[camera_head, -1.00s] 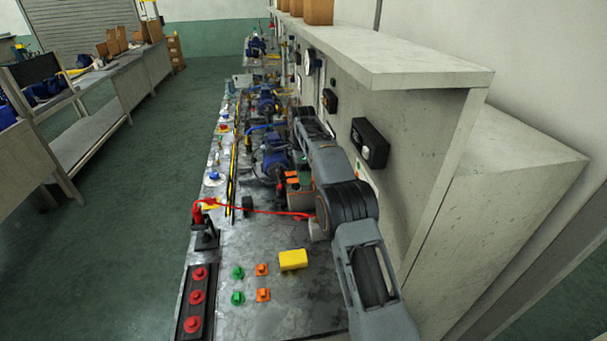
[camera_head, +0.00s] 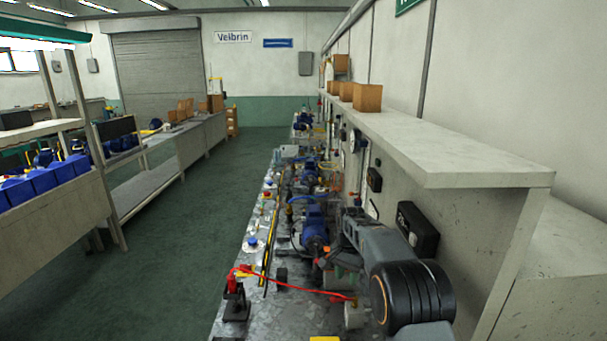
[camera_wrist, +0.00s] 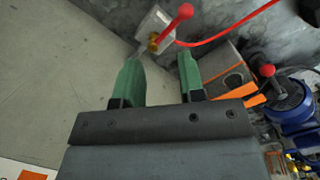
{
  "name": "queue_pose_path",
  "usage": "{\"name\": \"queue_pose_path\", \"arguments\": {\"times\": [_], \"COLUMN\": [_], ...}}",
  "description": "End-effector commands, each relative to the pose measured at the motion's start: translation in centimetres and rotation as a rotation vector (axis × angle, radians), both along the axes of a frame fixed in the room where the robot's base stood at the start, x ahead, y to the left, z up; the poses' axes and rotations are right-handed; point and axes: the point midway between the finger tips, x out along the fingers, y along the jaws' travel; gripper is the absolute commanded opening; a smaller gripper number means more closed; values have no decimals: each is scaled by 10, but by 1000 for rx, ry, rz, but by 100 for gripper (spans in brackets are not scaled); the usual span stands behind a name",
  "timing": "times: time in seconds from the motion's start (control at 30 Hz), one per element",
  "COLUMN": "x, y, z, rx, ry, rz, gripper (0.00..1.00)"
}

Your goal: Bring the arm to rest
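My arm (camera_head: 385,246) reaches over the right side of the bench, close to the wall panel. In the wrist view, my gripper (camera_wrist: 160,62) has two green fingers standing apart, with nothing held between them.
The long bench carries blue pumps (camera_head: 315,228) close to the arm. The red cord (camera_head: 300,286) spans to a black post with a red top (camera_head: 233,292). A shelf (camera_head: 440,160) overhangs at right, and black wall boxes (camera_head: 417,229) face the arm. The green floor (camera_head: 175,250) is clear.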

Motion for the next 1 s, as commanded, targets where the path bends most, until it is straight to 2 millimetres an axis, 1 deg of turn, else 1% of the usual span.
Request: {"name": "queue_pose_path", "arguments": {"times": [0.03, 0.07, 0.17, 0.2, 0.27, 0.3, 0.37, 0.4, 0.47, 0.5, 0.6, 0.7, 0.8, 1.0], "x": [-17, -27, -66, -84, -111, -129, -157, -175, -200, -216, -251, -277, -291, -297], "y": [-3, -5, -10, -13, -16, -18, -21, -23, -25, -27, -30, -31, -33, -34], "z": [10, 13, 27, 33, 39, 43, 48, 50, 51, 52, 53, 54, 59, 78], "rx": [9, 13, 23, 23, 22, 18, 11, 4, -6, -13, -30, -44, -59, -88], "ry": [-21, -34, -84, -106, -136, -157, -189, -210, -238, -256, -299, -335, -372, -450], "rz": [86, 140, 315, 380, 467, 518, 586, 623, 667, 688, 707, 701, 695, 686], "gripper": [36, 36, 36, 36, 36, 36, 36, 36, 36, 36, 36, 36, 36, 36]}}
